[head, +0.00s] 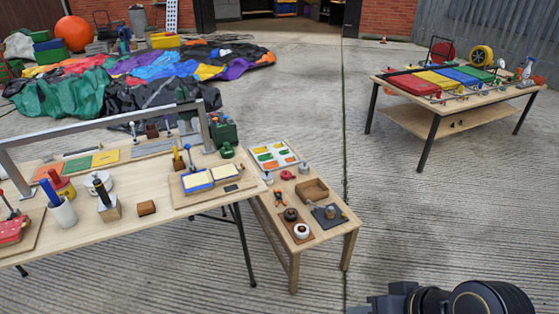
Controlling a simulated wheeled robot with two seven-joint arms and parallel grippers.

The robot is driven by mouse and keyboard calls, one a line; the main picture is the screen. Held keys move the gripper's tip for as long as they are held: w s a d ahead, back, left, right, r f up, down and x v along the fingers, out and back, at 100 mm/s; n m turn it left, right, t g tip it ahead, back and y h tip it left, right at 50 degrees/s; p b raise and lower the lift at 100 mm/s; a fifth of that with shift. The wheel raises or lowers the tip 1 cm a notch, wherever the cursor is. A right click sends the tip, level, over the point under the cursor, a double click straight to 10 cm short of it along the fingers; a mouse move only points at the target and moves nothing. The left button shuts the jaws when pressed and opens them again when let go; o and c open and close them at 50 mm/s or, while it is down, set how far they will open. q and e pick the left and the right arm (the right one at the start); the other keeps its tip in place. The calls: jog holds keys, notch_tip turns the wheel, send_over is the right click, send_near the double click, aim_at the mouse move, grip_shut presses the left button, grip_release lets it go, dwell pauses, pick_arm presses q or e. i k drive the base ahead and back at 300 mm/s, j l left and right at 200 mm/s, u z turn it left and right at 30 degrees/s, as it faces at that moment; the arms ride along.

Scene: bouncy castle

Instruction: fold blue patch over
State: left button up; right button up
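Two blue pieces that could be the blue patch are in the head view, and I cannot tell which one is meant. One is a small blue-edged pale piece (198,180) lying flat on a wooden board on the left workbench, beside a yellow-edged one (226,173). The other is a flat blue panel (456,75) on the far right table, between yellow and green panels. Neither gripper is in view; only a black part of one of my arms shows at the bottom right edge, far from both pieces.
The left workbench (135,228) holds cups, pots and a metal frame (100,123). A low side table (320,235) stands by its right end with a small tray and tools. The right table (395,78) stands apart. Colourful fabric (150,75) lies behind. Concrete between is clear.

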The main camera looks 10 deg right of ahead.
aim_at(219, 173)
jog(key=i+l, duration=0.15)
jog(key=i, duration=0.45)
jog(key=i+l, duration=0.1)
jog(key=i, duration=0.5)
jog(key=i+l+u, duration=0.1)
jog(key=i, duration=0.45)
